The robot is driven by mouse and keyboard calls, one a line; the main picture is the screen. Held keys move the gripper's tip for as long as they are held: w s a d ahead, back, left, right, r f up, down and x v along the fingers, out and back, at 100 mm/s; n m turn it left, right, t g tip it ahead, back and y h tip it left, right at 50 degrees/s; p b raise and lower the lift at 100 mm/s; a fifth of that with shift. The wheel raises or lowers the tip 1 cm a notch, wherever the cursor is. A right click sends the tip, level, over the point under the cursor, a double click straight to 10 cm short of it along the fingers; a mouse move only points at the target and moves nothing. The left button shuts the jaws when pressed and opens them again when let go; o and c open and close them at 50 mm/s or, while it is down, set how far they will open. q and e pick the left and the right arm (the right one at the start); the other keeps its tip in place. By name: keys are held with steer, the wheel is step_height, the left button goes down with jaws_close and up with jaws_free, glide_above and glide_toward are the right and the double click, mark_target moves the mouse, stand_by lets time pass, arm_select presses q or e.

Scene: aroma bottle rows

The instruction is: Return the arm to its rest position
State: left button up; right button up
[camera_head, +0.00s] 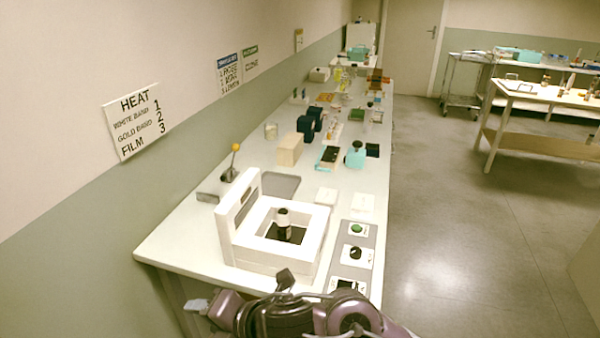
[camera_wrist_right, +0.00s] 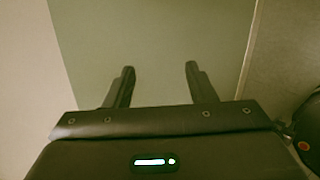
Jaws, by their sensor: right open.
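My right arm (camera_head: 300,316), dark with purplish joints, is folded low across the bottom of the head view, at the near end of the long white bench (camera_head: 165,243). My right gripper (camera_wrist_right: 160,68) shows in the right wrist view with its two dark fingers apart and nothing between them. Behind the fingers are only plain pale and grey-green surfaces. In the head view I cannot make out its fingertips clearly. My left gripper is in neither view.
A white box-like frame (camera_head: 225,232) stands close beyond my arm, with a small dark bottle (camera_head: 283,226) inside. A grey panel with knobs (camera_head: 345,272) lies to its right. Several boxes and bottles fill the bench farther back. The floor (camera_head: 450,240) right of the bench is clear.

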steer(key=w+d+f+m+t+h, duration=0.1)
steer(key=d+f+m+t+h, duration=0.15)
steer(key=d+m, duration=0.7)
steer(key=w+d+f+m+t+h, duration=0.1)
steer(key=d+m+h, duration=0.2)
steer(key=d+m, duration=0.6)
steer(key=s+d+f+m+g+h, duration=0.2)
steer(key=s+d+f+m+g, duration=0.15)
steer(key=s+d+m, duration=0.35)
steer(key=s+d+f+m+g+h, duration=0.25)
steer(key=s+d+f+m, duration=0.2)
steer(key=d, duration=0.55)
step_height(320, 180, down, 30)
steer(key=s, duration=0.3)
steer(key=s+d+f+g, duration=0.1)
steer(key=s+d+f, duration=0.2)
steer(key=s+f, duration=1.4)
steer(key=shift+s+f+g+h, duration=0.3)
steer(key=shift+s+f+g, duration=0.1)
steer(key=shift+s, duration=0.5)
